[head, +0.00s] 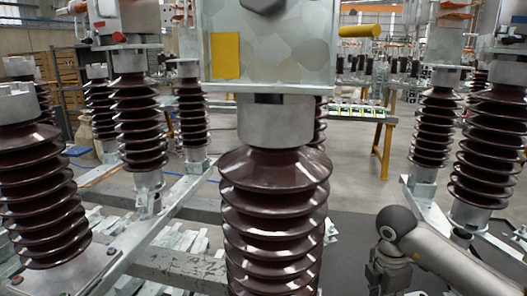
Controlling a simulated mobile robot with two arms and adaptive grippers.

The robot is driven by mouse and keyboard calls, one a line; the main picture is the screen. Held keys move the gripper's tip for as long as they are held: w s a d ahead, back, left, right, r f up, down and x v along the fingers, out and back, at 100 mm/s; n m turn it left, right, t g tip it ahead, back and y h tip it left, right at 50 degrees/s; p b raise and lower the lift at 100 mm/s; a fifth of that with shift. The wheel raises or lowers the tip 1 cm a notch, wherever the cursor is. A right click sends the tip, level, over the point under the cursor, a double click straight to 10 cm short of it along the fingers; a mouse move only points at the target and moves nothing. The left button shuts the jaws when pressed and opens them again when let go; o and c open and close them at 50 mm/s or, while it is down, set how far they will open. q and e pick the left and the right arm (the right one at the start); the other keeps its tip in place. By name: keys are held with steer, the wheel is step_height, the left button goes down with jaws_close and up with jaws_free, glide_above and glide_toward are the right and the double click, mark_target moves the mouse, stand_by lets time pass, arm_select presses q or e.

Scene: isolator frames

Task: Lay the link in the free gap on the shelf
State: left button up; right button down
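I cannot make out the link or a free gap for it in the head view. A rack with yellow legs (383,150) stands in the background right of centre, with a row of small light pieces (356,111) on its top. I cannot tell whether this is the shelf. My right arm comes in from the lower right. The dark upper part of my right gripper (387,274) shows at the bottom edge; its fingertips are cut off by the frame. My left gripper is not in view.
A large brown ribbed insulator (275,215) with a metal box (285,45) on top stands close in front and blocks the middle. More insulators stand at left (35,180) and right (490,150). Metal beams (165,215) run along the lower left. Grey floor (350,185) shows right of centre.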

steer(key=n, duration=0.2)
steer(key=s+a+n, duration=0.1)
steer(key=n, duration=0.1)
steer(key=r+n, duration=0.1)
steer(key=n, duration=0.1)
steer(key=shift+s+a+t, duration=0.15)
steer(key=shift+a+t, duration=0.15)
steer(key=shift+t, duration=0.1)
steer(key=s+a+r+m+g+p, duration=0.1)
steer(key=s+a+m, duration=0.3)
steer(key=m, duration=0.8)
steer(key=s+a+r+m+g+y+p, duration=0.1)
steer(key=s+a+r+m+p, duration=0.1)
steer(key=s+m, duration=0.7)
steer(key=a+r+m, duration=0.1)
steer(key=m, duration=0.3)
steer(key=shift+s+a+r+m, duration=0.25)
steer(key=shift+a+r+m, duration=0.05)
steer(key=shift+a, duration=0.05)
steer(key=shift+p, duration=0.35)
